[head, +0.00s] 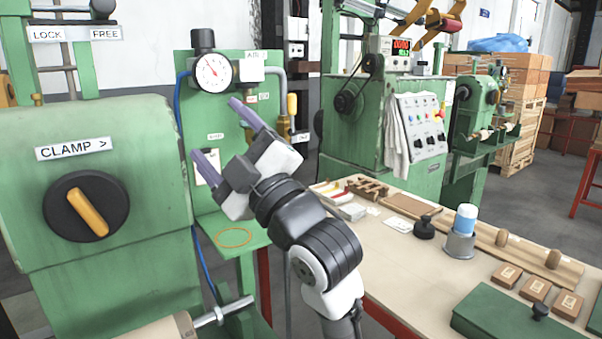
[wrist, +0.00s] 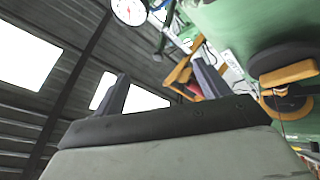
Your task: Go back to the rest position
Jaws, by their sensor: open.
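My gripper (head: 222,137) is raised in the head view, in front of the green gauge panel (head: 238,190). Its two fingers stand wide apart and point up and left, with nothing between them. In the wrist view my gripper (wrist: 165,88) also shows open and empty, against the ceiling and bright windows. It appears apart from the panel, though the exact gap is hard to tell.
A green clamp housing (head: 150,200) with a black and yellow knob (head: 86,207) stands at left. A pressure gauge (head: 214,70) tops the panel. The workbench (head: 400,270) at right holds a blue cylinder in a metal cup (head: 459,245), wooden blocks and a green box (head: 500,325).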

